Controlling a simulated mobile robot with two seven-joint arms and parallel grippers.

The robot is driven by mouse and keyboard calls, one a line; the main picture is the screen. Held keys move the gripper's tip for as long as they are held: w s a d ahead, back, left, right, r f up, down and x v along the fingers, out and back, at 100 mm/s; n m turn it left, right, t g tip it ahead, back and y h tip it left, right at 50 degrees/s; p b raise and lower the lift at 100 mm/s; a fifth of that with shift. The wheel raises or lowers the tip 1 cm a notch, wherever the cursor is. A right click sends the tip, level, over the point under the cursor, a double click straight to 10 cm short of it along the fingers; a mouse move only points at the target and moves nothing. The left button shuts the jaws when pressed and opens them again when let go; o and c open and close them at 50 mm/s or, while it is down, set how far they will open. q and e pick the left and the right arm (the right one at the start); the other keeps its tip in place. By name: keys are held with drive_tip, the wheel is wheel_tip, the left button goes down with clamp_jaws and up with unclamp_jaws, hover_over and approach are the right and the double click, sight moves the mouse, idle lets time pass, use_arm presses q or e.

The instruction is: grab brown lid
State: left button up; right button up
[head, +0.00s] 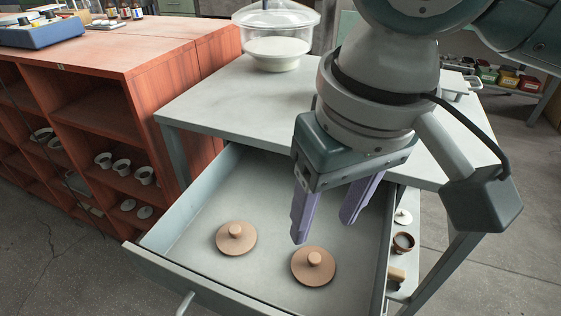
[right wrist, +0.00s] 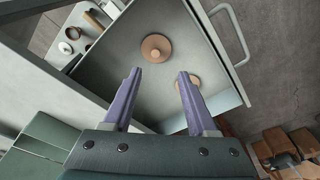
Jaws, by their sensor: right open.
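Two round brown lids with knobs lie flat in the open drawer. The left lid (head: 236,239) is apart from the right lid (head: 313,267), which lies closer to the drawer's front. My right gripper (head: 322,230) is open and empty, its purple fingers pointing down over the drawer, just behind and above the right lid. In the right wrist view one lid (right wrist: 156,47) shows whole beyond the fingertips. The other lid (right wrist: 194,80) is partly hidden by a finger. My left gripper is not in view.
The drawer (head: 190,284) has raised walls around the lids and sits under a grey bench (head: 205,105). A glass-covered dish (head: 275,50) stands on the bench. A red-brown shelf unit (head: 110,60) with cups is at left. Small cups and lids (head: 403,242) are right of the drawer.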

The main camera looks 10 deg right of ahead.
drive_tip(key=b, duration=0.2)
hover_over(315, 257)
drive_tip(key=s, duration=0.1)
drive_tip(key=f, duration=0.5)
drive_tip(key=shift+s+a+f, duration=0.1)
drive_tip(key=shift+a+f, duration=0.1)
drive_tip(key=f+b, duration=0.1)
drive_tip(key=f, duration=0.1)
drive_tip(key=w+f+b, duration=0.1)
drive_tip(key=f, duration=0.2)
drive_tip(key=shift+d, duration=0.2)
drive_tip(key=shift+r, duration=0.1)
drive_tip(key=shift+c, duration=0.2)
clamp_jaws()
